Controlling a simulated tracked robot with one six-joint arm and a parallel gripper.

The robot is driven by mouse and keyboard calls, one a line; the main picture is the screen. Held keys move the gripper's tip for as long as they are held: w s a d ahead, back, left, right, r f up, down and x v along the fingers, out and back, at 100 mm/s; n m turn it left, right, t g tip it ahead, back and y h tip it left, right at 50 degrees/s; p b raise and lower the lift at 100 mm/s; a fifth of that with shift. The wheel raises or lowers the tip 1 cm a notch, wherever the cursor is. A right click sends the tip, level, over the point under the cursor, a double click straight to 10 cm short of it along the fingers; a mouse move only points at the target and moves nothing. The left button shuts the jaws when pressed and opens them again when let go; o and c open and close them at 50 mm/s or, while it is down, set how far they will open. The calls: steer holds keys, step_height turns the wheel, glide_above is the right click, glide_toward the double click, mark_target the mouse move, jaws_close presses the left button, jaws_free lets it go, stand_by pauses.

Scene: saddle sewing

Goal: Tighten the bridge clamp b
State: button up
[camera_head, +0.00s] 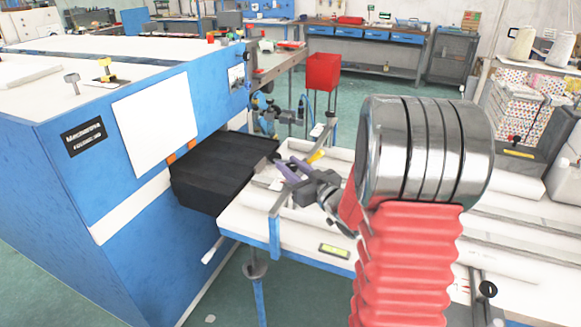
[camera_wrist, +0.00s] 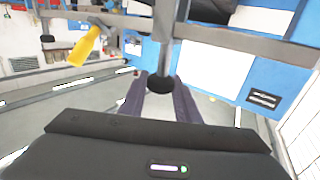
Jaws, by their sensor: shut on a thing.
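I take this knob to be part of bridge clamp b; no label shows. The rod meets a grey crossbar (camera_wrist: 222,37). A yellow handle (camera_wrist: 85,46) hangs left of the knob; a yellow piece (camera_head: 316,157) also shows beside my fingers in the head view.
A blue machine (camera_head: 60,190) with a white top fills the left. The black block (camera_head: 215,170) juts from it near my gripper. The white table (camera_head: 290,236) has a blue frame and a small level-like item (camera_head: 334,251). A red bin (camera_head: 322,72) stands behind.

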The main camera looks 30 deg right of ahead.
steer(key=shift+a+m+g+h, duration=0.1)
steer(key=shift+m+g+h, duration=0.2)
steer(key=shift+m+h, duration=1.35)
steer(key=shift+m+g+h, duration=0.3)
steer(key=shift+m+h, duration=0.65)
steer(key=shift+h, duration=1.4)
steer(key=shift+m+g+h, duration=1)
steer(key=shift+m+h, duration=0.2)
steer(key=shift+h, duration=0.4)
steer(key=shift+m+g+h, duration=1)
steer(key=shift+m+h, duration=0.2)
steer(key=shift+h, duration=0.4)
steer(key=m+g+h, duration=0.2)
steer(key=g, duration=0.1)
steer(key=m+g+h, duration=0.2)
steer(key=m+g, duration=0.1)
steer(key=g, duration=0.1)
steer(key=shift+w, duration=0.1)
steer(key=shift+m+g+h, duration=0.3)
steer(key=shift+m+g, duration=0.9)
steer(key=shift+g, duration=0.55)
steer(key=shift+m+g+h, duration=0.3)
steer(key=shift+m+g, duration=0.9)
steer(key=shift+g, duration=0.55)
steer(key=shift+r, duration=0.1)
steer(key=o, duration=1)
steer(key=shift+o, duration=0.2)
steer(key=w+a, duration=0.1)
steer(key=a, duration=1.2)
steer(key=shift+a, duration=0.25)
